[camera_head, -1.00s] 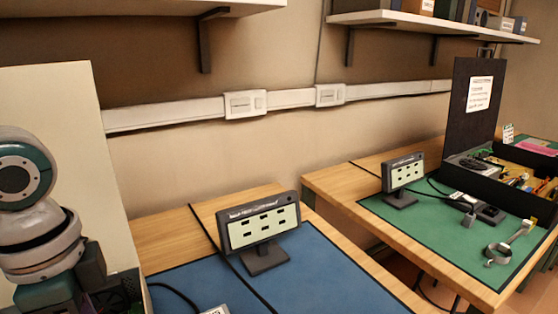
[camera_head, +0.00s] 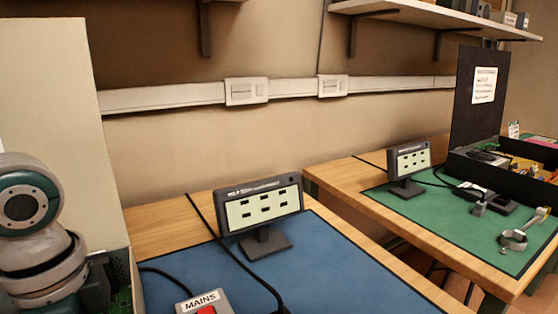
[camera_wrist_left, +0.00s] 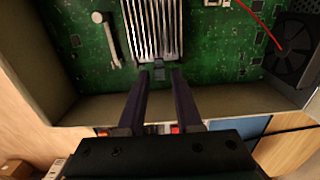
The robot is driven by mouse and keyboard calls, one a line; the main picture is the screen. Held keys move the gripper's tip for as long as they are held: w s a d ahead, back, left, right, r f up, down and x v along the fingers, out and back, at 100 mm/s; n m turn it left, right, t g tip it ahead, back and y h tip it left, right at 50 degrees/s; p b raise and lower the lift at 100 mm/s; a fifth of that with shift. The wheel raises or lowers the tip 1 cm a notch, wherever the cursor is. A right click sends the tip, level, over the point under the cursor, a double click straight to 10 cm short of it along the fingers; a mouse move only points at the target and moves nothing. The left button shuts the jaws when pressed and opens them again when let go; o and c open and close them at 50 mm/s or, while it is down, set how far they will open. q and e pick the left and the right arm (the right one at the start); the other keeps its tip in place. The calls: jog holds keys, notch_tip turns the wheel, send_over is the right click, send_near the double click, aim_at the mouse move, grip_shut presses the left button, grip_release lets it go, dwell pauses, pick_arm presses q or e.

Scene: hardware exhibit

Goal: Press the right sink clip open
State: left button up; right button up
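In the left wrist view, a silver finned heat sink (camera_wrist_left: 153,28) sits on a green circuit board (camera_wrist_left: 80,62) inside an open beige case (camera_wrist_left: 85,108). A small dark clip (camera_wrist_left: 159,70) shows at the sink's near end; I cannot tell whether it is the right one. My left gripper (camera_wrist_left: 161,75) is open, its two dark fingertips apart on either side of the clip in the picture. Contact cannot be judged. In the head view the sink and left fingers are out of sight. My right gripper is in neither current view.
In the left wrist view, a black fan (camera_wrist_left: 288,60), a red wire (camera_wrist_left: 262,25) and a grey rod (camera_wrist_left: 107,38) are near the sink. In the head view, a small display (camera_head: 260,205) and a MAINS box (camera_head: 204,303) stand on a blue mat (camera_head: 345,265).

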pick_arm(q)
grip_shut()
